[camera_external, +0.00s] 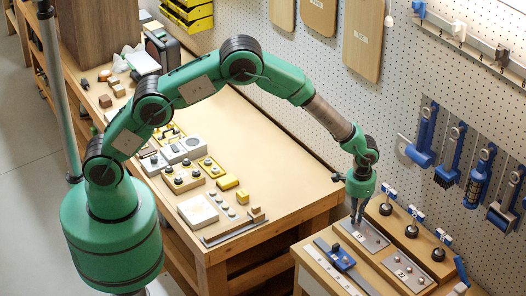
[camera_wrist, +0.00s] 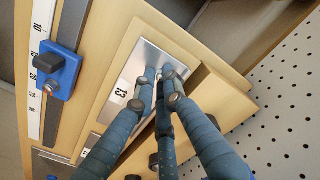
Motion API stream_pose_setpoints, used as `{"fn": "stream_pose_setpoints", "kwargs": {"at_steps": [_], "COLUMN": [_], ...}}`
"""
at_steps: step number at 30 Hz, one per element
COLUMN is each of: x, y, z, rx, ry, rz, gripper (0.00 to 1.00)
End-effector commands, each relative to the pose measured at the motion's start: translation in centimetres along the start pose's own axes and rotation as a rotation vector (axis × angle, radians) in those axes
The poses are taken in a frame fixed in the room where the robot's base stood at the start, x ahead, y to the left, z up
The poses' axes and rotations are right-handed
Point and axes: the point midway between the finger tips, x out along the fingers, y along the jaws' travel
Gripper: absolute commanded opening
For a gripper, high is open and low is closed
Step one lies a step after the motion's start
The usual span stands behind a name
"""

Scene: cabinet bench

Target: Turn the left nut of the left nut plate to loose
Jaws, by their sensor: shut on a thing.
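The left nut plate (camera_external: 372,243) is a grey metal plate with a printed label, set on the wooden bench block. It also shows in the wrist view (camera_wrist: 147,54). My gripper (camera_external: 357,221) points down over the far-left part of this plate. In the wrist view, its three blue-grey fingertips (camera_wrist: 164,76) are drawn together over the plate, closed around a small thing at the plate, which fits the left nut. The fingers hide nearly all of the nut, so its turn angle cannot be seen.
A second metal plate (camera_external: 408,268) lies to the right. A blue slider (camera_external: 343,257) on a ruled strip stands to the left, also in the wrist view (camera_wrist: 60,72). Black knobs (camera_external: 411,231) stand behind, near the pegboard (camera_wrist: 278,120). A larger workbench (camera_external: 262,145) holds several blocks.

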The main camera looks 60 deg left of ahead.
Motion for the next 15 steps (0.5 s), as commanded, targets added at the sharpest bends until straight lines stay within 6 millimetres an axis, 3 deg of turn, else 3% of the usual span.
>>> {"fn": "stream_pose_setpoints", "kwargs": {"at_steps": [15], "x": [0.03], "y": [0.03], "z": [0.08], "rx": [-0.482], "ry": [-0.002], "rz": [-0.001], "gripper": [0.0]}}
